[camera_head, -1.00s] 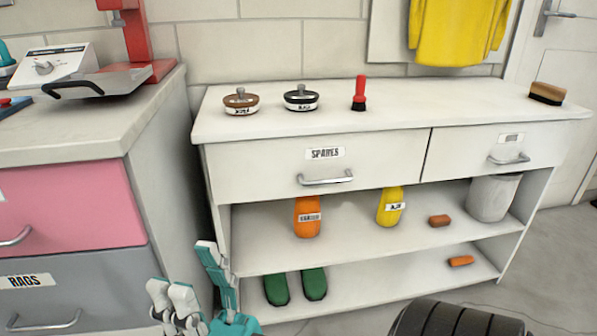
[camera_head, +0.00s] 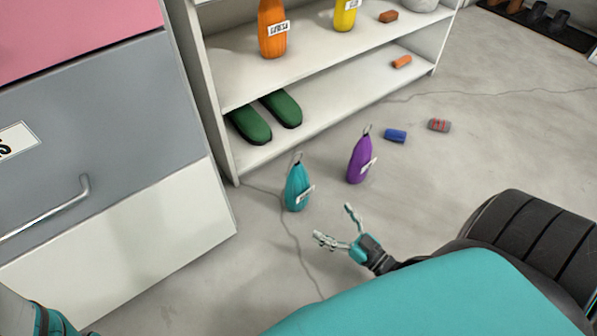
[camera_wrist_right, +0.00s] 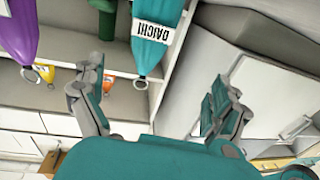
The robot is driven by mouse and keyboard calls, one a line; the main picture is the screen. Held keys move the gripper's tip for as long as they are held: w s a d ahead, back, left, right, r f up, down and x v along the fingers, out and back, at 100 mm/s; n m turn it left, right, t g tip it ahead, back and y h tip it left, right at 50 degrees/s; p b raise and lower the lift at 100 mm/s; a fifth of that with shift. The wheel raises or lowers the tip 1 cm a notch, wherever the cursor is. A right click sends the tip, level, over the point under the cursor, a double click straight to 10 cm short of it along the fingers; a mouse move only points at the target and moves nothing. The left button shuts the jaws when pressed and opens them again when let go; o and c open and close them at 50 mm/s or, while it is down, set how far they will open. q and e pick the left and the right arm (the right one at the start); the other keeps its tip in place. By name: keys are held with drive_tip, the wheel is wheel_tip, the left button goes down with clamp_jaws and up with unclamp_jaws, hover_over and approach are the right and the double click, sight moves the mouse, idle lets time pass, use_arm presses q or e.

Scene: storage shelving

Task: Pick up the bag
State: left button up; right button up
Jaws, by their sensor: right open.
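A teal bag (camera_head: 298,188) with a white label and a loop on top stands upright on the floor. A purple bag (camera_head: 360,160) of the same shape stands to its right. My right gripper (camera_head: 331,222) is open and empty, just in front of and to the right of the teal bag, not touching it. In the right wrist view, which is upside down, the teal bag (camera_wrist_right: 156,32) reads "DAICHI" and its loop hangs between the open fingers (camera_wrist_right: 155,82). The purple bag (camera_wrist_right: 20,30) is at the upper left there. My left gripper is not in view.
An orange bag (camera_head: 272,30) and a yellow bag (camera_head: 345,15) stand on the upper shelf. Green slippers (camera_head: 268,117) lie on the lower shelf. A blue item (camera_head: 396,136) and a grey-red item (camera_head: 439,125) lie on the floor. A grey drawer cabinet (camera_head: 120,120) stands left.

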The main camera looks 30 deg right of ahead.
sight(306, 195)
drive_tip(key=shift+s+d+f+h+b, duration=0.1)
drive_tip(key=shift+d+f+h+b, duration=0.1)
drive_tip(key=shift+d+f, duration=0.3)
drive_tip(key=shift+s+d+f+h+b, duration=0.1)
drive_tip(key=shift+d+f+h, duration=0.15)
drive_tip(key=shift+f, duration=0.35)
drive_tip(key=w+b, duration=0.2)
drive_tip(key=w, duration=0.1)
drive_tip(key=w+a+b, duration=0.1)
drive_tip(key=w+b, duration=0.1)
drive_tip(key=w, duration=0.2)
drive_tip(key=w+b, duration=0.2)
drive_tip(key=w, duration=0.2)
drive_tip(key=shift+w+a, duration=0.2)
drive_tip(key=shift+a, duration=0.15)
drive_tip(key=w+b, duration=0.4)
drive_tip(key=shift+w+a+f, duration=0.15)
drive_tip(key=shift+a, duration=0.15)
drive_tip(key=shift+w+r+b, duration=0.2)
drive_tip(key=shift+w+b, duration=0.1)
drive_tip(key=shift+w, duration=0.15)
drive_tip(key=shift+r, duration=0.1)
drive_tip(key=c, duration=1.5)
